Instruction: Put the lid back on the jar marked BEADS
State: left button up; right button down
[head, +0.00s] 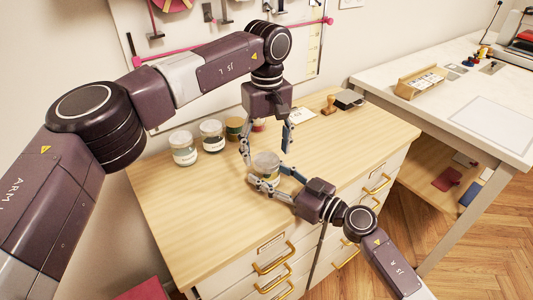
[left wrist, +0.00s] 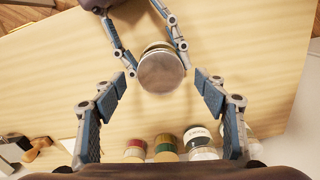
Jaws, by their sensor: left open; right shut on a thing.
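A glass jar (head: 266,168) stands upright on the wooden cabinet top, its label too small to read. No separate loose lid is clearly visible.
Several other jars stand in a row behind, by the wall, including a pale-lidded one (head: 183,148). A wooden stamp (head: 330,104), a dark pad (head: 350,98) and a small card (head: 301,115) lie at the back right. The front left cabinet top (head: 185,205) is clear.

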pick_arm(q)
notch_tip(320, 180, up, 10)
jog(key=shift+r, duration=0.25)
pick_arm(e)
jog(key=c, duration=0.9)
grip_release()
jog(key=shift+d, duration=0.1)
jog(key=v, duration=1.2)
jog(key=shift+s, duration=0.1)
